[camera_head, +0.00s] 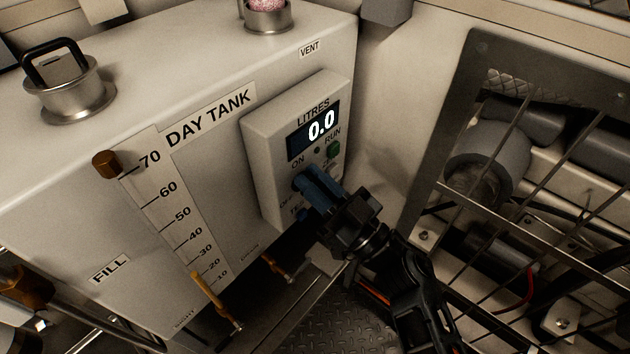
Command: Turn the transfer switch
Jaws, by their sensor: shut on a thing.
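The pale control box (258,136) on the day tank's face carries a display reading 0.0 under the word LITRES. Its lower left part has ON and OFF labels, where the transfer switch sits. My gripper (308,181) has blue fingers and reaches in from the lower right. Its fingertips are at the box's face beside the ON label, shut on the switch. The fingers cover almost all of the switch, so its exact angle cannot be told.
The white day tank (100,215) has a level scale from 10 to 70, a capped fill neck (70,88) and a vent (268,15). Orange-handled valves (215,300) are below. A metal grille (440,145) over machinery stands to the right of my arm.

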